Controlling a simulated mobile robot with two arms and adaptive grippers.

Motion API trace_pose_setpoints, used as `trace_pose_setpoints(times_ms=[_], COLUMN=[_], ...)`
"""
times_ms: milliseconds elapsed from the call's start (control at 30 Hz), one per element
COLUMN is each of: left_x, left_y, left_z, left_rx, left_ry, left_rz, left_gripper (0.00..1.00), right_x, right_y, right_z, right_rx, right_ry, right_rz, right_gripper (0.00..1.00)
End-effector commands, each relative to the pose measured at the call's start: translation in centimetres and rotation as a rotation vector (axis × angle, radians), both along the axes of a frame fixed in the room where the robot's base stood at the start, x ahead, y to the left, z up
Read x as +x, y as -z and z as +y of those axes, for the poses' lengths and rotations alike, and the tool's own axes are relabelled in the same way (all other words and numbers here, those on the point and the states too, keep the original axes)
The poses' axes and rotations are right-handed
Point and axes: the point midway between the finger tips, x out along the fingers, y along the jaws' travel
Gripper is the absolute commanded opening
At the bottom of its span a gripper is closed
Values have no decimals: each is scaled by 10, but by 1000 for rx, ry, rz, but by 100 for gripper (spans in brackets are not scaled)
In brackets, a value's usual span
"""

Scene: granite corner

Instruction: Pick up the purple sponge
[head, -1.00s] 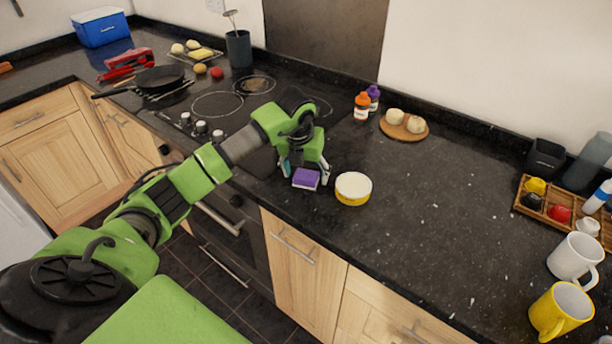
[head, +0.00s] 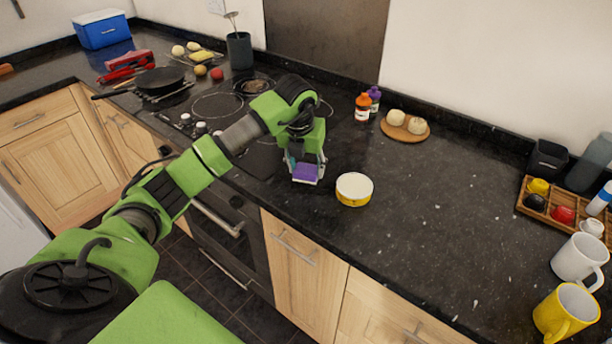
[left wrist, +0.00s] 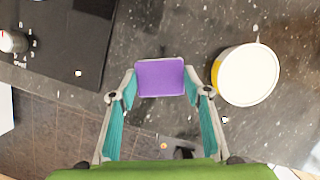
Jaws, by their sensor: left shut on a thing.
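The purple sponge (head: 305,172) is between the fingers of my left gripper (head: 304,176), over the black counter near its front edge. In the left wrist view the sponge (left wrist: 160,77) shows its flat purple face, with a fingertip against its left and right sides. My left gripper (left wrist: 160,85) is shut on it. I cannot tell whether the sponge still touches the counter. My right gripper is not in view.
A yellow-and-white round tin (head: 354,189) stands close to the right of the gripper. The cooktop (head: 217,106) lies to the left. Sauce bottles (head: 362,107) and a round board with buns (head: 417,129) stand behind. Counter to the right is clear up to the mugs (head: 577,259).

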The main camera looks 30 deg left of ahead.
Motion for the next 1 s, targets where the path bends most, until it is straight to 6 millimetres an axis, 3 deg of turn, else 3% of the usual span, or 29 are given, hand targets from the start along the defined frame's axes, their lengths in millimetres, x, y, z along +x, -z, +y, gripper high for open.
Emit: trace_pose_setpoints(times_ms=[33,300,600,1000], left_x=[1,-47,-95,-110], left_y=[-8,-68,-95,-107], left_z=[2,41,77,88], left_rx=[1,5,3,0], left_ry=[-1,-5,-3,0], left_rz=[-8,-5,-1,-1], left_gripper=[31,31,31,31], right_x=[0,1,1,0], right_y=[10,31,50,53], right_z=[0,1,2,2], right_rx=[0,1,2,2], right_ry=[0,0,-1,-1], right_rz=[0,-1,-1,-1], right_gripper=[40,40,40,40])
